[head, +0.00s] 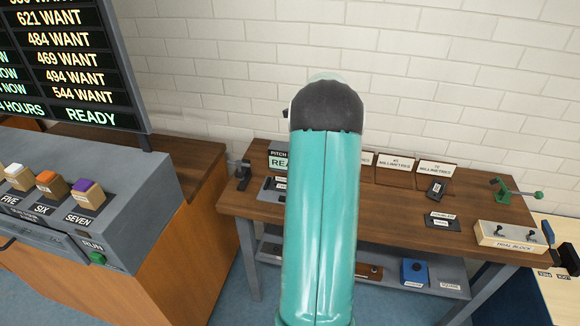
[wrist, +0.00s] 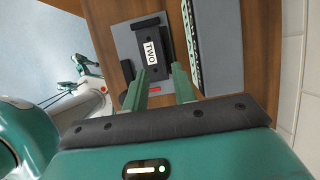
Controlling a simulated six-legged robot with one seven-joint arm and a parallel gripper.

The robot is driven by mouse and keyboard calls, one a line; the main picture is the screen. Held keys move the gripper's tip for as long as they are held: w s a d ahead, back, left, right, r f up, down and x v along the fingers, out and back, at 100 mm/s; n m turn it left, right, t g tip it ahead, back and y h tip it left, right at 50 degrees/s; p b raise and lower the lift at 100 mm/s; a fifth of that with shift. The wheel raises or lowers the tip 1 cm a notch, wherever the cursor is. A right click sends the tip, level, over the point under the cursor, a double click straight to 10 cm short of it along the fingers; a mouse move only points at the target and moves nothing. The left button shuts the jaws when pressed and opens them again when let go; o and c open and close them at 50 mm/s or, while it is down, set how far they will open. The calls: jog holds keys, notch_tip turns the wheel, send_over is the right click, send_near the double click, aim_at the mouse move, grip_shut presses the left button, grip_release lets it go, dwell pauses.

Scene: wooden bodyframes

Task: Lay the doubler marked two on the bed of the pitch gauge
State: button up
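The doubler marked two (wrist: 151,52) is a dark plate with a white "TWO" label. In the wrist view it lies over the grey bed of the pitch gauge (wrist: 122,42), among black blocks. My gripper (wrist: 161,72) points at its near end; the two green fingers stand apart, with tips close to that end. Whether they touch it is unclear. In the head view the pitch gauge (head: 268,195) stands at the left end of the wooden table, partly hidden by my arm. My gripper is hidden there.
A grey console (head: 100,220) with coloured buttons stands at left. A brick wall is behind.

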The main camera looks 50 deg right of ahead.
jog(key=a+v, duration=0.1)
jog(key=v, duration=0.3)
jog(key=w+a+r+n, duration=0.1)
jog(key=a+r+n, duration=0.4)
jog(key=a, duration=0.4)
jog(key=w+a+r+n+h, duration=0.15)
jog(key=a+r+n, duration=0.3)
jog(key=a, duration=0.55)
jog(key=w+a+r+n+y, duration=0.15)
jog(key=a+r+n, duration=0.3)
jog(key=a, duration=0.45)
jog(key=s+a+n+h, duration=0.1)
jog(key=s+a+n, duration=0.6)
jog(key=a, duration=0.3)
jog(key=s+a+n+t, duration=0.1)
jog(key=s+a+n, duration=0.6)
jog(key=a+n, duration=0.3)
jog(key=shift+a+f+h, duration=0.4)
jog(key=shift+a+f, duration=0.05)
jog(key=shift+a, duration=0.25)
